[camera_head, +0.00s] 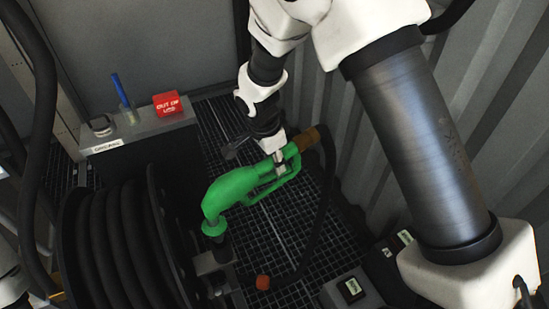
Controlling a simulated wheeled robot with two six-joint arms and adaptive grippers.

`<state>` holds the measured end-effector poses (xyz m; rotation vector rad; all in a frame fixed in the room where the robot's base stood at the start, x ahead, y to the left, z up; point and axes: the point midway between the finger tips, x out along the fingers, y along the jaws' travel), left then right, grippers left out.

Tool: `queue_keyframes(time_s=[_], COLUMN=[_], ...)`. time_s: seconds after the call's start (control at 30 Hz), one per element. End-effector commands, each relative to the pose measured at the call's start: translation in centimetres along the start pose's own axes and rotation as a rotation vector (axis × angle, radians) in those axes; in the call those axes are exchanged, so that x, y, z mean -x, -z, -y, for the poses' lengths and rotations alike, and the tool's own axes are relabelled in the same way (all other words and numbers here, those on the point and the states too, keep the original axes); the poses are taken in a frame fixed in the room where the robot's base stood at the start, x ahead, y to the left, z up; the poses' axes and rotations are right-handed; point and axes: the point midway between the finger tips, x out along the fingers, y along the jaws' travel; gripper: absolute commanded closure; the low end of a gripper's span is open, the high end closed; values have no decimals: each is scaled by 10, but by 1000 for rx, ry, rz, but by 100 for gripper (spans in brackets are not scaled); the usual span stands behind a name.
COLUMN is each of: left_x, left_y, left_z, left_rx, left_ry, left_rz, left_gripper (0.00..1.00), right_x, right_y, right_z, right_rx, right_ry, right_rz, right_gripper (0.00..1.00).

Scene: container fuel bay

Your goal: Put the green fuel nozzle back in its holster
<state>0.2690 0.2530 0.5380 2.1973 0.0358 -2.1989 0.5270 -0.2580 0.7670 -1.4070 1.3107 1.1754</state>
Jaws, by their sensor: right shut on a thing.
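The green fuel nozzle (235,187) hangs over the grated floor in the middle of the view, its body tilted and its spout end bent downward at the lower left. My right gripper (279,160) is shut on the nozzle's handle near the hose end. A brown coupling (305,139) joins the nozzle to a black hose. A grey and black bracket, seemingly the holster (210,264), is directly below the spout; I cannot tell whether the dark spout tip is inside it or just above it. My left gripper is not in view.
A large black hose reel (118,245) stands at the lower left. Behind it, a ledge (135,133) holds a red sign block (167,103) and a blue stick (119,89). An orange part (263,282) is low near the bracket. A corrugated wall (350,130) bounds the right.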

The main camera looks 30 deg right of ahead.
Motion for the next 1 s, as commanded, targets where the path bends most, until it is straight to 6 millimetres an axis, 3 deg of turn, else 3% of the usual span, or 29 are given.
queue_keyframes(time_s=[0.57, 1.0], left_x=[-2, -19], left_y=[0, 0], left_z=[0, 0], left_rx=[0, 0], left_ry=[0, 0], left_rz=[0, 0], left_gripper=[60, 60], right_x=[-3, -26], right_y=[-1, -5], right_z=[0, 0], right_rx=[0, 0], right_ry=[2, 2], right_rz=[0, 0], right_gripper=[100, 100])
